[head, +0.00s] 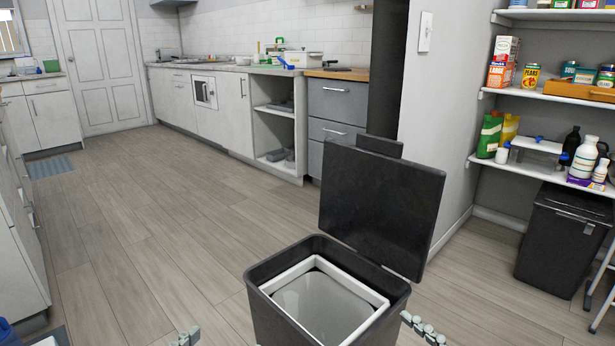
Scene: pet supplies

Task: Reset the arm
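The tip of my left gripper (185,337) shows at the bottom edge, left of an open black bin (262,298). The tip of my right gripper (424,329) shows at the bottom edge, just right of the bin. Only small grey parts of each are in view, and the rest is cut off by the frame. I see nothing held in either, and I cannot tell whether they are open or shut. Both appear apart from the bin.
The bin's lid (380,205) stands raised; a white inner rim (295,270) surrounds a grey interior. Shelves (550,95) with bottles and boxes stand at right, above a closed dark bin (563,240). White cabinets (235,110) line the back. The wooden floor (150,215) at left is clear.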

